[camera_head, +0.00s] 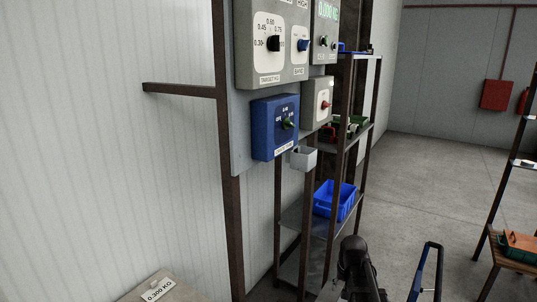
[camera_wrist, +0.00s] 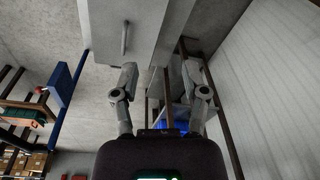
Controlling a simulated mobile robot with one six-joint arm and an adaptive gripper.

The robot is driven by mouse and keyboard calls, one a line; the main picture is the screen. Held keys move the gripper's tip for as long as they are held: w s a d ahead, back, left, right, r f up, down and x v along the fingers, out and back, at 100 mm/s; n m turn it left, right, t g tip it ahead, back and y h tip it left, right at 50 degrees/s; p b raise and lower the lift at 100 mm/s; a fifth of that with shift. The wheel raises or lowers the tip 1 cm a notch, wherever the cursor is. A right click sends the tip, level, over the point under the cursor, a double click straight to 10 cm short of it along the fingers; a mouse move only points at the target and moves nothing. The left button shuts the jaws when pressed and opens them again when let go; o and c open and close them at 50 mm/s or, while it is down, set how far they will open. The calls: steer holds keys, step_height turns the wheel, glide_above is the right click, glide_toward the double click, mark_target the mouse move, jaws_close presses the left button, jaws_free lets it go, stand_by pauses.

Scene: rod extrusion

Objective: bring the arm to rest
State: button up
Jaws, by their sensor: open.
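My gripper (camera_wrist: 160,72) shows in the wrist view with its two grey fingers spread wide apart. Nothing is held between the fingers. A large pale grey surface with a bar handle (camera_wrist: 125,38) lies beyond the fingertips; I cannot tell how far away. In the head view a dark part of my arm (camera_head: 359,268) shows at the bottom, right of centre. The fingers cannot be made out there.
Grey control boxes (camera_head: 272,43) and a blue switch box (camera_head: 274,127) hang on a brown frame. Behind stands a shelf rack with a blue bin (camera_head: 335,201). Another rack with a wooden shelf (camera_head: 512,261) is at right. Open floor (camera_head: 420,190) lies between.

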steer(key=s+a+n+g, duration=0.1)
steer(key=s+a+n, duration=0.2)
steer(key=s+a, duration=0.5)
steer(key=s, duration=0.4)
steer(key=shift+s, duration=0.2)
stand_by(0.4)
